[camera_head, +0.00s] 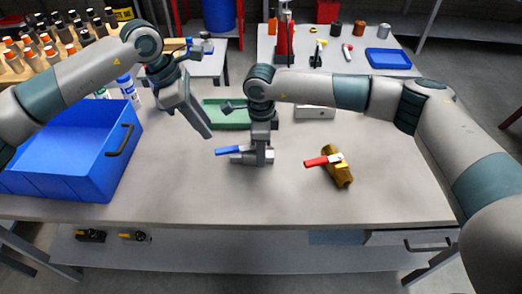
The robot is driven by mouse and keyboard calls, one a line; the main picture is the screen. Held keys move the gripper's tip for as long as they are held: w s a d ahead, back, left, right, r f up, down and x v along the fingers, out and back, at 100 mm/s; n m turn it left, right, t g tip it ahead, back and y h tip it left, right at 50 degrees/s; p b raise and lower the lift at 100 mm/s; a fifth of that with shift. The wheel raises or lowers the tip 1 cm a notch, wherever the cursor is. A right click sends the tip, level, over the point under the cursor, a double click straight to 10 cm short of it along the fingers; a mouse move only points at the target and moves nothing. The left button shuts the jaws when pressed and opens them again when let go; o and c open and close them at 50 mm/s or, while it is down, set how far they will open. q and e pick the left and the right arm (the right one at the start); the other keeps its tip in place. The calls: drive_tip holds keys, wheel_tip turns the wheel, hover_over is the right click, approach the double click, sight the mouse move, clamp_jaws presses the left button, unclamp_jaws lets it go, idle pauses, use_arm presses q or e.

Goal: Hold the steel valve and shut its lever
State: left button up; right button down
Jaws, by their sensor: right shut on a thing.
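The steel valve (240,158) with a blue lever (229,150) is at the middle of the grey table (200,190). The blue lever points left. My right gripper (264,156) comes down on the valve from above and is shut on it, hiding part of its body. My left gripper (205,130) hangs above the table, left of and behind the blue lever, apart from it. It holds nothing that I can see, and its finger gap is not clear.
A brass valve (341,175) with a red lever lies to the right. A blue bin (75,165) stands at the left edge. The table front is clear.

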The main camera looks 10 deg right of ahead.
sight(234, 147)
idle(0.4)
use_arm(q)
drive_tip(key=shift+o, duration=1.1)
drive_tip(key=shift+r+h, duration=0.9)
drive_tip(key=shift+h, duration=0.1)
drive_tip(key=shift+f, duration=0.1)
drive_tip(key=shift+x, duration=5.95)
